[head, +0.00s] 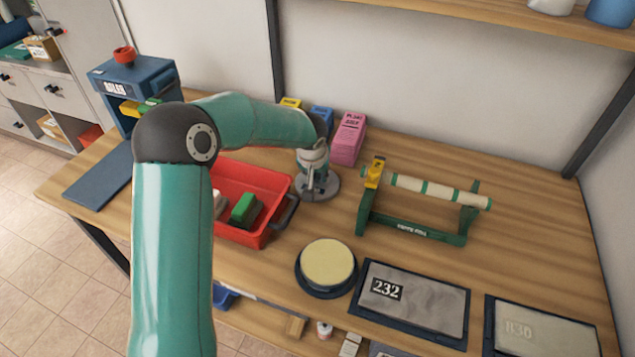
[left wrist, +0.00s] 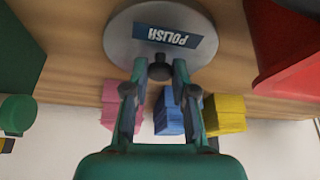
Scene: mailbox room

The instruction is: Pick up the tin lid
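The tin lid (head: 328,194) is a grey disc lying on the wooden bench, right of the red tray. In the left wrist view the lid (left wrist: 120,38) shows a dark label reading POLISH and a dark upright knob (left wrist: 160,69). My left gripper (head: 312,187) is down over the lid. In the left wrist view its fingertips (left wrist: 159,66) stand on either side of the knob, with small gaps visible. The open round tin (head: 327,263) with a pale yellow top sits nearer on the bench. My right gripper is not in view.
The red tray (head: 251,237) holds a green block. Pink (head: 348,139), blue (head: 322,118) and yellow stacks stand behind the lid. A green stand with a roller (head: 438,191) is to the right. Dark-framed panels (head: 412,300) lie at the front right.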

